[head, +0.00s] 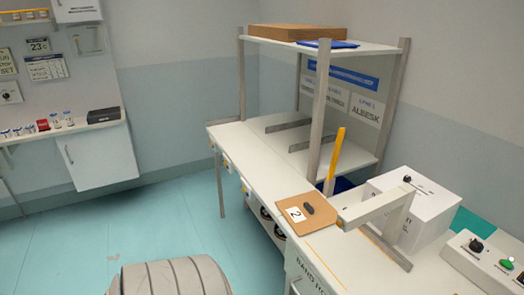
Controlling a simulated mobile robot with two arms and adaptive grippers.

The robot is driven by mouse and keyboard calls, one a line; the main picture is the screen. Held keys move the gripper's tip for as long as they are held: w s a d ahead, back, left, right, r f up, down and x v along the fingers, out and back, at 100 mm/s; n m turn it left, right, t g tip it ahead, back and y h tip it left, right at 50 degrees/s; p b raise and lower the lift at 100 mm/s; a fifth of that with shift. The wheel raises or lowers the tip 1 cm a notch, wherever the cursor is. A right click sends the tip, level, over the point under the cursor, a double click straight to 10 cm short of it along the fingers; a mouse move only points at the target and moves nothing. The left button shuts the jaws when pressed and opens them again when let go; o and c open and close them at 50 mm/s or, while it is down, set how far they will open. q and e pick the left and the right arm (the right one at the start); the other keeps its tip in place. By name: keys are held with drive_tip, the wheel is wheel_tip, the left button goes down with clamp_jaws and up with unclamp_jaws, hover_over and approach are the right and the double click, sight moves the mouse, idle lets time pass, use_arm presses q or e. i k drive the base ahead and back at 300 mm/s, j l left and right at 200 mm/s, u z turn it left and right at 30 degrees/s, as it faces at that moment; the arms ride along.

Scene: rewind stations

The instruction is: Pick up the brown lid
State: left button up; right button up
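No object is plainly recognisable as a brown lid. A flat brown board (285,207) with a white "2" card (296,214) and a small dark oval piece (308,208) lies on the white workbench (246,153). A flat brown box or cover (296,32) rests on the upper shelf (335,50); I cannot tell whether it is a lid. Neither of my grippers is in view.
A white box machine (426,211) with an arm stands right of the board. A control box (480,262) with knobs is at lower right. A wall counter (75,128) with small bottles is at left. The blue-green floor (150,215) between is largely clear.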

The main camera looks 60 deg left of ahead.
sight(309, 212)
drive_tip(key=u, duration=1.65)
drive_tip(key=k+l+z, duration=0.1)
drive_tip(key=z, duration=0.3)
drive_tip(key=l+z, duration=0.15)
drive_tip(key=z, duration=0.2)
drive_tip(key=l+z, duration=0.2)
drive_tip(key=z, duration=0.2)
drive_tip(key=u, duration=1.3)
drive_tip(key=j+z, duration=0.1)
drive_tip(key=i+j, duration=0.05)
